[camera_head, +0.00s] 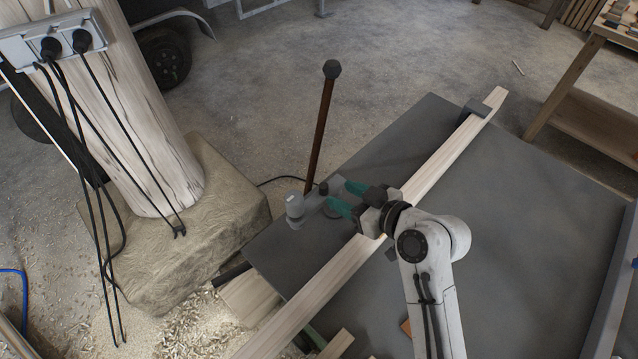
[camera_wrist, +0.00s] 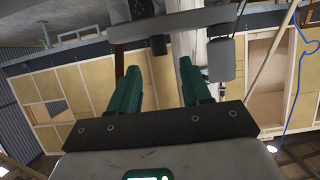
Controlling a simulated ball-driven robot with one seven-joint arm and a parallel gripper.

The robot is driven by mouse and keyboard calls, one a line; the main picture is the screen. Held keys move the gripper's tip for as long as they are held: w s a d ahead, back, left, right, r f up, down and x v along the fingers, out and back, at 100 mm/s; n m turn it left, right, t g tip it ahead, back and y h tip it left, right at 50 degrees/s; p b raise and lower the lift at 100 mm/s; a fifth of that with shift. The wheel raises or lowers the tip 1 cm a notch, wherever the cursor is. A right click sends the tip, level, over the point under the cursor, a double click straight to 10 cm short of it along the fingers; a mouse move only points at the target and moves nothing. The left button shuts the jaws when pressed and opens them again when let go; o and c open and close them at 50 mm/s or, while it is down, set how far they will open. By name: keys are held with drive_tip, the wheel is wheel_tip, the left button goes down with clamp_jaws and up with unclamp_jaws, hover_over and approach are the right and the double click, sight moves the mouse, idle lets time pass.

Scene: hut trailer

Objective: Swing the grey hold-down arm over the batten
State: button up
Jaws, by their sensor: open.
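The pale wooden batten (camera_head: 437,165) lies diagonally across the dark grey table. The grey hold-down arm (camera_head: 315,203) is at the table's left side, beside the batten rather than over it, with a light grey cylinder (camera_head: 295,205) at its left end. A brown lever with a dark ball knob (camera_head: 332,69) rises by it. My gripper (camera_head: 343,196) is open above the batten's left side, its teal fingers reaching toward the hold-down arm; contact cannot be told. In the wrist view, the grey arm (camera_wrist: 200,19) and cylinder (camera_wrist: 222,58) appear beyond my open fingers (camera_wrist: 162,78).
A small grey block (camera_head: 474,108) touches the batten near its far end. The table (camera_head: 500,215) is clear at right. A thick post (camera_head: 145,120) with hanging cables stands on a stone base (camera_head: 225,190) at left. A wooden bench (camera_head: 590,110) stands far right.

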sight(327, 188)
drive_tip(key=p+x, duration=0.1)
drive_tip(key=x, duration=0.6)
drive_tip(key=shift+w+f, duration=0.1)
clamp_jaws()
idle(0.3)
